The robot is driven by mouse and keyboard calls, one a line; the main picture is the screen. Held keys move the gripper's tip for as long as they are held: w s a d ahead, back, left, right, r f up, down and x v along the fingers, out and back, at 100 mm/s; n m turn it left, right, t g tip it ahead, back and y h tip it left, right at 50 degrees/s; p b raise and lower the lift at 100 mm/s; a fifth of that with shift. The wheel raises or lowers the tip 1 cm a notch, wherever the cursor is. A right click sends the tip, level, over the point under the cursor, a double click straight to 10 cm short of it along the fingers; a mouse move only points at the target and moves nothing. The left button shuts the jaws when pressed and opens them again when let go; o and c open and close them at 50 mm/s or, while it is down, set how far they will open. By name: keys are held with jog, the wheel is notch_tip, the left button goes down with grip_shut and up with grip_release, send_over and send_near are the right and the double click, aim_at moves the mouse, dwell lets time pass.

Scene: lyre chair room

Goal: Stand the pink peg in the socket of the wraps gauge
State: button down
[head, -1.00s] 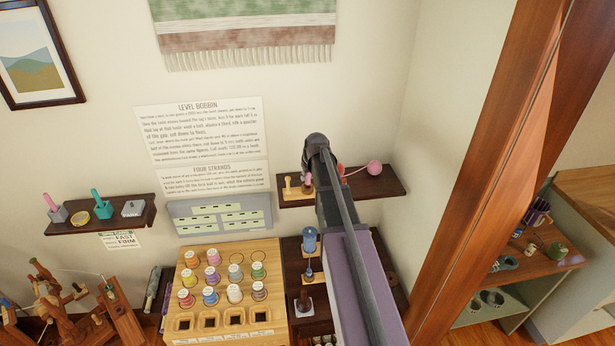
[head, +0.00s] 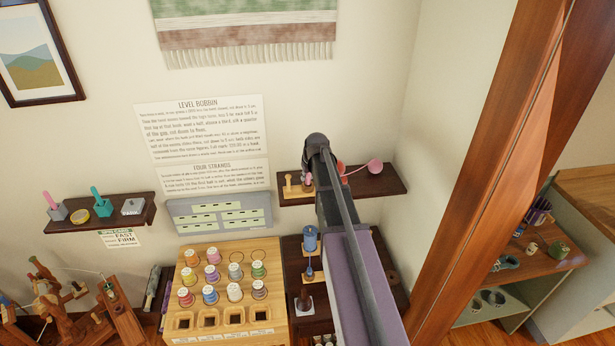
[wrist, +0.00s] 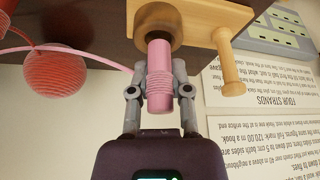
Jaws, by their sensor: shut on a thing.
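The pink peg (wrist: 158,85) has pink yarn wound around its middle in the wrist view. My gripper (wrist: 157,92) is shut on it, with one finger on each side. The peg's far end meets the round, dark socket of the wooden wraps gauge (wrist: 187,12); I cannot tell how deep it sits. A pale wooden post (wrist: 228,62) stands on the same gauge beside the socket. In the head view my arm hides most of my gripper; the gauge's post (head: 288,181) and a bit of the pink peg (head: 307,181) show at its left, on the wall shelf.
A yarn strand runs from the peg towards a pink ball (head: 375,166) on the dark shelf (head: 390,184). A red ball (wrist: 55,70) lies near the gauge. Below are a wooden spool rack (head: 222,325) and a lower dark shelf with bobbins. A wooden post (head: 480,180) rises at right.

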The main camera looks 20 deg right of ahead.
jog(key=shift+f+b, duration=0.65)
jog(key=shift+f, duration=0.05)
jog(key=shift+c, duration=2.4)
grip_release()
jog(key=shift+r, duration=0.2)
notch_tip(320, 180, up, 8)
jog(key=p, duration=0.8)
jog(key=shift+f, duration=0.15)
